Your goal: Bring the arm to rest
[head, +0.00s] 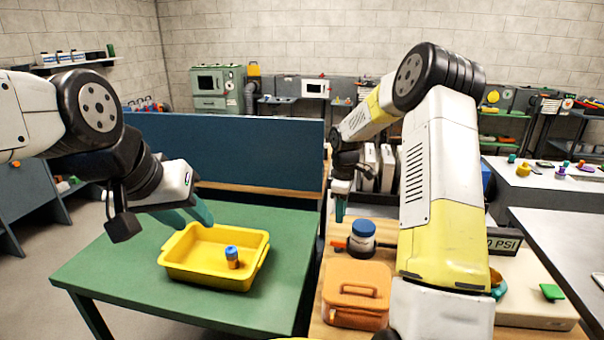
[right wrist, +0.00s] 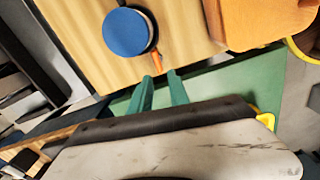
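My left gripper (head: 188,213) hangs over the back left edge of the yellow tray (head: 172,270), with its teal fingers apart and nothing between them. My right gripper (head: 340,208) points down above the left edge of the wooden bench, left of and above the blue-lidded jar. In the right wrist view its two teal fingers (right wrist: 160,92) are apart, with nothing held between them. The jar's blue lid (right wrist: 126,32) and a thin orange item (right wrist: 156,58) show beyond the fingertips.
A small blue-capped orange container (head: 232,258) stands in the tray on the green table (head: 110,265). A dark blue partition (head: 240,155) runs behind the green table.

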